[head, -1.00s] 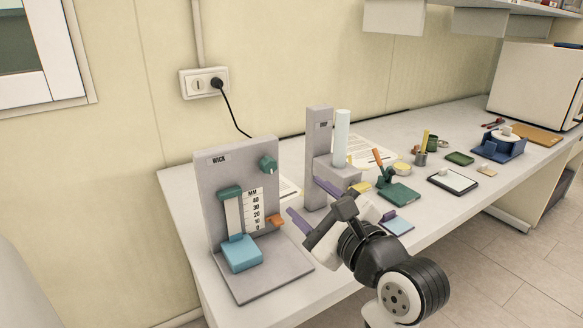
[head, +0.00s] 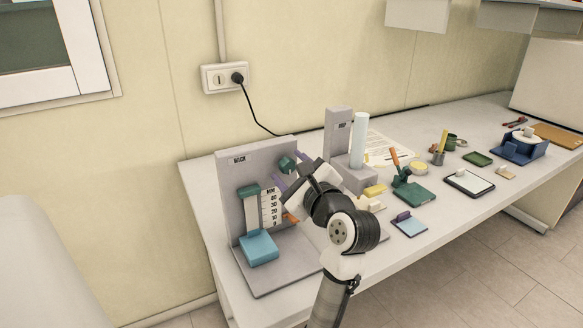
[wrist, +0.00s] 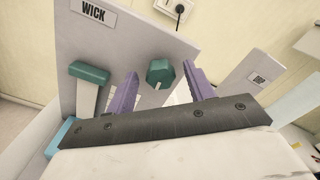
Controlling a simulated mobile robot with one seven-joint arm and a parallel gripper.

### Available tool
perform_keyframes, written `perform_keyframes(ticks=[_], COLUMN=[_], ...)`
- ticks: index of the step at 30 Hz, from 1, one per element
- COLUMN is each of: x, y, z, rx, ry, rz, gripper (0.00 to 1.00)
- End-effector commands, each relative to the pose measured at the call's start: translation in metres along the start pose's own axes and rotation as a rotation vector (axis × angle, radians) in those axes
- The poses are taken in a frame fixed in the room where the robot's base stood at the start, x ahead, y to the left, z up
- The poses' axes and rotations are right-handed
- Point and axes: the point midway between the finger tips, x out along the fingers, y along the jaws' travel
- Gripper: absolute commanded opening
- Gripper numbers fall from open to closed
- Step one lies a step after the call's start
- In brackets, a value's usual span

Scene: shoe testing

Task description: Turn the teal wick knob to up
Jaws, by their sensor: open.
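The teal wick knob (head: 287,164) is on the upper right of the grey panel labelled WICK (head: 228,180). In the wrist view the knob (wrist: 160,72) lies between my two purple fingers, with a pale pointer mark at its lower edge. My gripper (head: 291,170) is open in front of the panel; its fingers also show in the wrist view (wrist: 160,90). I see a gap on both sides of the knob and cannot tell how far the fingertips are from the panel. The panel also has a teal clamp (head: 248,191), a millimetre scale (head: 270,209) and a blue block (head: 259,248).
A grey stand (head: 337,137) with a white cylinder (head: 359,140) stands just right of my gripper. A wall socket (head: 224,78) with a black cord is behind.

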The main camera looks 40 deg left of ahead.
Motion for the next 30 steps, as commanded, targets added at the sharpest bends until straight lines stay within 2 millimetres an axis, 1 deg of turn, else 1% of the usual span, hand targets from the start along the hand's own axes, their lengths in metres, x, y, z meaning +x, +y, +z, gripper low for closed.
perform_keyframes(ticks=[6,15,16,17,25,30], x=[0.0001,-0.0001,-0.0001,-0.0002,-0.0004,-0.0006], y=[0.0,-0.0001,-0.0001,-0.0001,-0.0003,-0.0006], z=[0.0001,0.0002,0.0002,0.0002,0.0,-0.0001], rx=[0.0,0.0,0.0,0.0,-0.032,-0.112], ry=[0.0,-0.001,-0.001,0.0,0.0,0.001], rz=[0.0,0.0,0.0,0.0,0.0,-0.001], gripper=[0.53,0.14,0.1,0.08,0.08,0.08])
